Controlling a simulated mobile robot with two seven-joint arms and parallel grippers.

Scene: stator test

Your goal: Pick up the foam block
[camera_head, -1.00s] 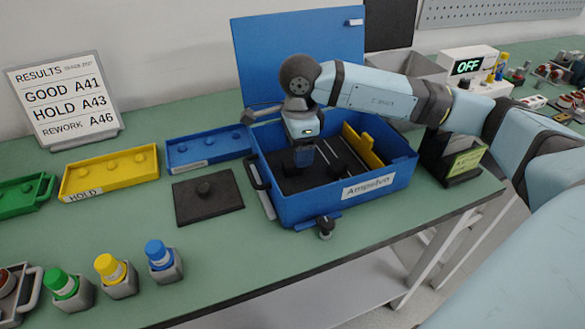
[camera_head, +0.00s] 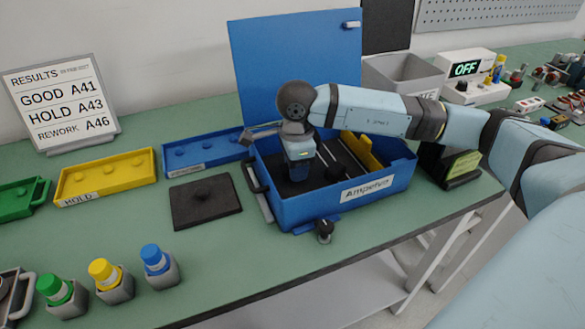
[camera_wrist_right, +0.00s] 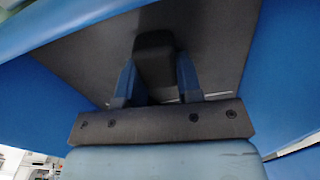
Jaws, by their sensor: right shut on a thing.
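My right gripper (camera_head: 298,176) is inside the open blue case (camera_head: 312,208), pointing down at its dark foam-coloured lining. In the right wrist view its two blue fingers (camera_wrist_right: 155,82) are shut on the sides of a black foam block (camera_wrist_right: 153,58). The block is in front of a dark grey surface, and I cannot tell whether it touches it. In the head view the block is hidden by the gripper and the case wall. My left gripper is not in view.
The case's walls surround the gripper closely, and its lid stands up behind (camera_head: 296,75). Blue (camera_head: 176,171) and yellow (camera_head: 145,178) trays and several capped bottles stand further left. The table's front is mostly clear.

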